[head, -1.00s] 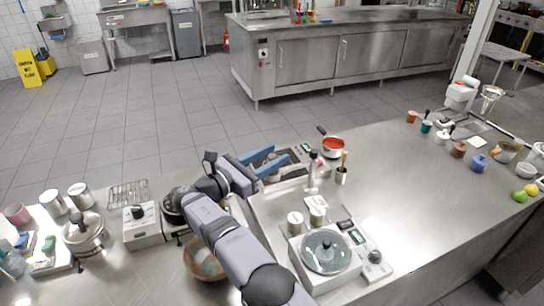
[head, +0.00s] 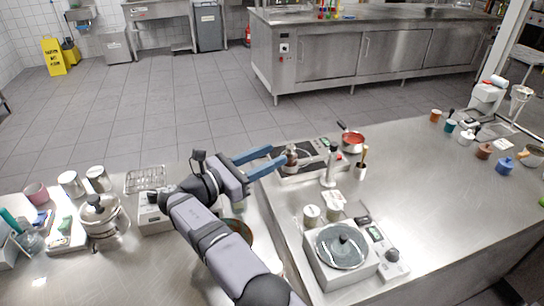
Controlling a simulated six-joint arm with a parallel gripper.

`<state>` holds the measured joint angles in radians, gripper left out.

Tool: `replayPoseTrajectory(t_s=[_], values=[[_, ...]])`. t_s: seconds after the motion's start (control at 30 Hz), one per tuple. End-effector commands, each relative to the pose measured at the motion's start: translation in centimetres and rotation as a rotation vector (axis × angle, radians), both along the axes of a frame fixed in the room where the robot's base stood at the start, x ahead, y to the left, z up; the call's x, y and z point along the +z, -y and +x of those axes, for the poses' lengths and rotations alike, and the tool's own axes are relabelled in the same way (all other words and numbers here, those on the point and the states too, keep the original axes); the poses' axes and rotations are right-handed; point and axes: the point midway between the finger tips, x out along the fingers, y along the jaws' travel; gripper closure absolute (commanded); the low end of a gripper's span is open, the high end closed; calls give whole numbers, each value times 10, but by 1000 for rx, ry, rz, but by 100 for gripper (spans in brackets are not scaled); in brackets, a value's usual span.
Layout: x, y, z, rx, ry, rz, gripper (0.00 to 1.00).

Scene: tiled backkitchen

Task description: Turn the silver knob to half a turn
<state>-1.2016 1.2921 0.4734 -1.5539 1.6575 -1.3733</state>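A knob (head: 392,255) that looks dark grey to silver sits on the right side of a white bench device (head: 318,268) with a round grey plate (head: 341,245). I cannot read how far it is turned. Another box (head: 150,222) at left has a dark knob on top, partly behind my arm. My gripper (head: 278,153) has two blue fingers spread apart. It is empty and points right, well to the upper left of the grey knob, near a small brownish vessel (head: 291,160) on a cooking plate. I cannot tell if they touch.
A red pan (head: 352,141), a white dispenser-like upright (head: 331,165) and a cup with a wooden tool (head: 361,170) stand behind the device. A lidded pot (head: 100,215) is at left. The counter right of the device is clear.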

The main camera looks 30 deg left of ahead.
Motion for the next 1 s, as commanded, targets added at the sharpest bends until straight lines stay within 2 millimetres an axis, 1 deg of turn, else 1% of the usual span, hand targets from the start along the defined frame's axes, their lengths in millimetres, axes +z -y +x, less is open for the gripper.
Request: replayPoseTrajectory(t_s=[0.17,0.23,0.4,0.47,0.67,1.0], values=[[1,0,0,0,0,0,61],[5,0,0,0,0,1,61],[29,0,0,0,1,3,61],[32,0,0,0,1,2,61],[50,1,0,0,2,1,61],[62,-3,13,52,36,-11,61]])
